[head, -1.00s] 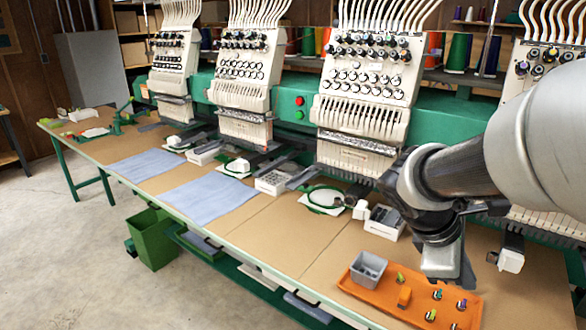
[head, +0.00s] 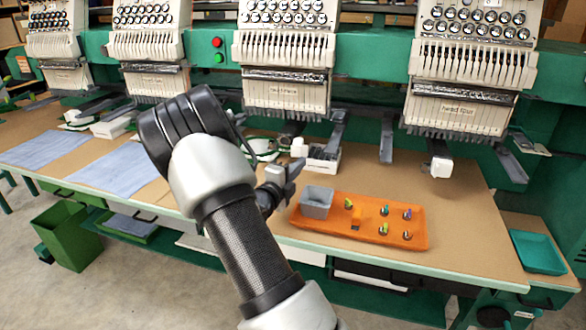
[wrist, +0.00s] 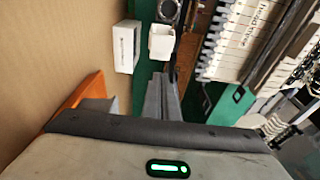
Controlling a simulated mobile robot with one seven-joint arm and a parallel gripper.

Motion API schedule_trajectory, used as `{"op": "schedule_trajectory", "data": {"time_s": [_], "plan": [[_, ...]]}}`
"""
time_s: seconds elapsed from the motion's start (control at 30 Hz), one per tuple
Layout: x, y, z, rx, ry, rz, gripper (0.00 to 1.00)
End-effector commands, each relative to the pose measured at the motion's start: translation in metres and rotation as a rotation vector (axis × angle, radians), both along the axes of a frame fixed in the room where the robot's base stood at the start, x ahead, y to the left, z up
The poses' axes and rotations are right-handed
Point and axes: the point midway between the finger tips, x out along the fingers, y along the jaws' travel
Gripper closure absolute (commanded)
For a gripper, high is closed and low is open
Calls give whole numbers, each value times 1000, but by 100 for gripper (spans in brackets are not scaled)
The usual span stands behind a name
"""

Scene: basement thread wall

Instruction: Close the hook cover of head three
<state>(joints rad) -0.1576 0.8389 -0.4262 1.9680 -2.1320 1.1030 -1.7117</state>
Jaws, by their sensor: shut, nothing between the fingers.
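Head three (head: 285,85) carries its name plate, and its plate lettering also shows in the wrist view (wrist: 257,22). A small white block (head: 298,147), which looks like its hook cover, sits low in front of it. In the wrist view the white block (wrist: 161,42) lies just past my fingertips, with a dark round part (wrist: 168,10) beside it. I cannot tell for sure how far the cover is open. My gripper (head: 292,172) is shut and empty, low over the table in front of the block; its fingers (wrist: 162,92) appear apart from it.
An orange tray (head: 400,240) with a grey bin (head: 316,202) and several small parts is near my gripper. Head four (head: 465,70) is to the right.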

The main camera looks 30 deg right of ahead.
Motion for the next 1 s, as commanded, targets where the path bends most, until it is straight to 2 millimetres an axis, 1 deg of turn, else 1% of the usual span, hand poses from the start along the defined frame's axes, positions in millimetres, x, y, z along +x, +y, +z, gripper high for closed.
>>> {"op": "schedule_trajectory", "data": {"time_s": [0.03,0.2,0.4,0.6,1.0], "plan": [[5,-10,-3,1,-3,-3,100],[20,-37,-2,2,-3,-3,100],[32,-57,-2,4,-2,-2,100],[35,-62,-1,4,-1,0,100],[36,-60,0,4,-1,1,100]]}}
